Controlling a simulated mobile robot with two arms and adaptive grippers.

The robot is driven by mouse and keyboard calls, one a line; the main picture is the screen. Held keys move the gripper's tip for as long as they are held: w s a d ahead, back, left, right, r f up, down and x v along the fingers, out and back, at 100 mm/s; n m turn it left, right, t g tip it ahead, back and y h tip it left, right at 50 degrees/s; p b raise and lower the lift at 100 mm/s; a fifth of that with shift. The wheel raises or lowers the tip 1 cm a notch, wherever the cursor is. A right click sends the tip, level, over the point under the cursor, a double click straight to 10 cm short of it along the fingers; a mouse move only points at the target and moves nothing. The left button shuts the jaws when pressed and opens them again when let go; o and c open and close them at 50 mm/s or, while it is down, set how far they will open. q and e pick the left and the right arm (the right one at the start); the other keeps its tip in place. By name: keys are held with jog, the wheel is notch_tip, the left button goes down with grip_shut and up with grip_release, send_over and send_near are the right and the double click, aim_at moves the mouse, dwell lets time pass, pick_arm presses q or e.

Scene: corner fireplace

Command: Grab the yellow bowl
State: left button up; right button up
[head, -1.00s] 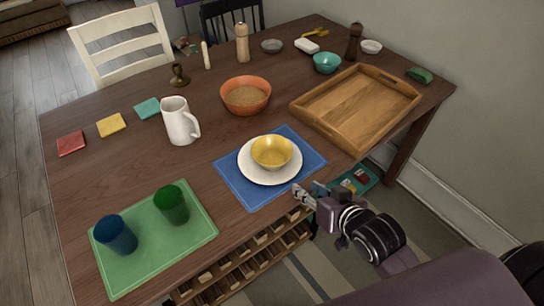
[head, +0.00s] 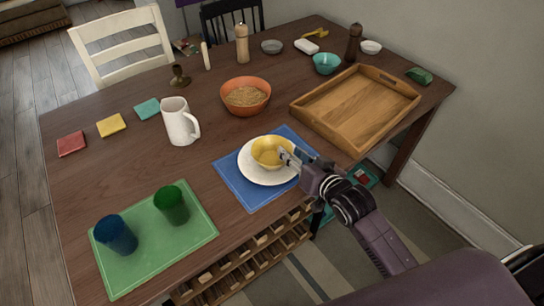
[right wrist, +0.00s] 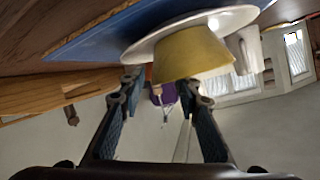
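The yellow bowl (head: 268,150) sits on a white plate (head: 260,177) on the blue placemat (head: 240,195). My right gripper (head: 290,158) is at the bowl's right side, its fingertips over the plate and overlapping the bowl's near right rim. In the right wrist view, the yellow bowl (right wrist: 192,55) is just beyond the fingertips, with the plate (right wrist: 160,38) behind it. The two fingers of the right gripper (right wrist: 160,85) are spread apart; I cannot tell whether either touches the bowl. My left gripper is not in view.
A wooden tray (head: 306,115) lies right of the placemat. An orange bowl (head: 246,97) and a white pitcher (head: 178,122) stand behind and left. A green placemat (head: 140,265) with blue (head: 117,236) and green (head: 171,206) cups is at the front left.

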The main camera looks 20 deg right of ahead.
aim_at(272, 156)
jog(key=x, duration=0.4)
jog(key=shift+c, duration=0.6)
grip_shut()
